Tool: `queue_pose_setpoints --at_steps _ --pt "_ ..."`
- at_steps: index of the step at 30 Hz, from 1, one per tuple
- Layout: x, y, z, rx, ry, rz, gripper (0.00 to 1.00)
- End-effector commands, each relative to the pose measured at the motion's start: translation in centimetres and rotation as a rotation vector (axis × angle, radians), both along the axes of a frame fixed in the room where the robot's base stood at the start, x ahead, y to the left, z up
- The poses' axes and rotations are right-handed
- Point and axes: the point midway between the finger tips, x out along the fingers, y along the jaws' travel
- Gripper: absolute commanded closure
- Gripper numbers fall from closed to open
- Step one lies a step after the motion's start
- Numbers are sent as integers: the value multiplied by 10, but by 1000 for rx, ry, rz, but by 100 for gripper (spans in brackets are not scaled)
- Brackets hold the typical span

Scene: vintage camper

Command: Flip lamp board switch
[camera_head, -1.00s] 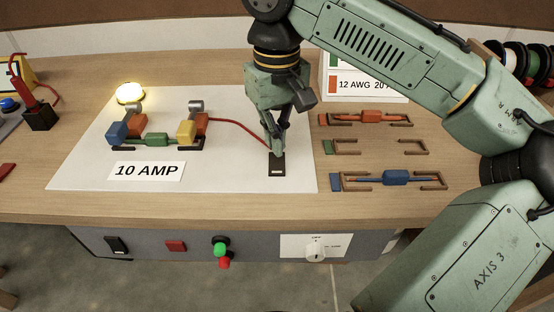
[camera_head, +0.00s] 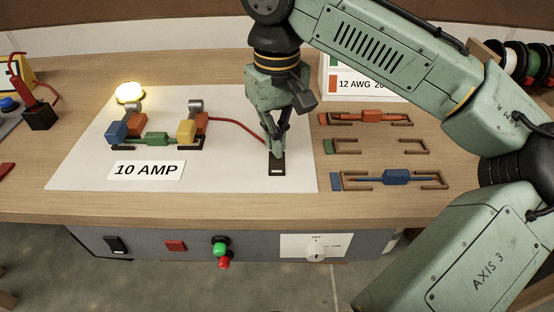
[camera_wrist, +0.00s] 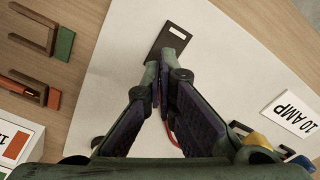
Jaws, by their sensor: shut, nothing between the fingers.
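The lamp board (camera_head: 80,175) is a white sheet on the wooden bench, with a "10 AMP" label (camera_head: 147,170). The lamp (camera_head: 130,93) at its back left glows yellow. The black switch (camera_head: 277,168) is at the board's right side, with a red wire leading toward it. My gripper (camera_head: 274,152) is shut and empty, pointing down with its tips at the back part of the switch. In the wrist view the closed fingertips (camera_wrist: 163,64) overlap the near end of the switch plate (camera_wrist: 176,38). The tips hide part of the switch, and contact is hard to tell.
Blue (camera_head: 117,133) and yellow (camera_head: 186,132) blocks and a green fuse piece (camera_head: 157,139) sit on the board. Brackets with orange (camera_head: 370,117) and blue (camera_head: 396,177) pieces lie right of it. Wire spools (camera_head: 515,62) stand at far right.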

Motion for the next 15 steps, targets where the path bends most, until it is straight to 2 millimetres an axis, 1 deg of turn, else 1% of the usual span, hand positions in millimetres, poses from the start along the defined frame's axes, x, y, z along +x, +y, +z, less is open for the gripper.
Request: queue_pose_setpoints --at_steps 15 --pt "0 0 -8 -1 0 0 100"
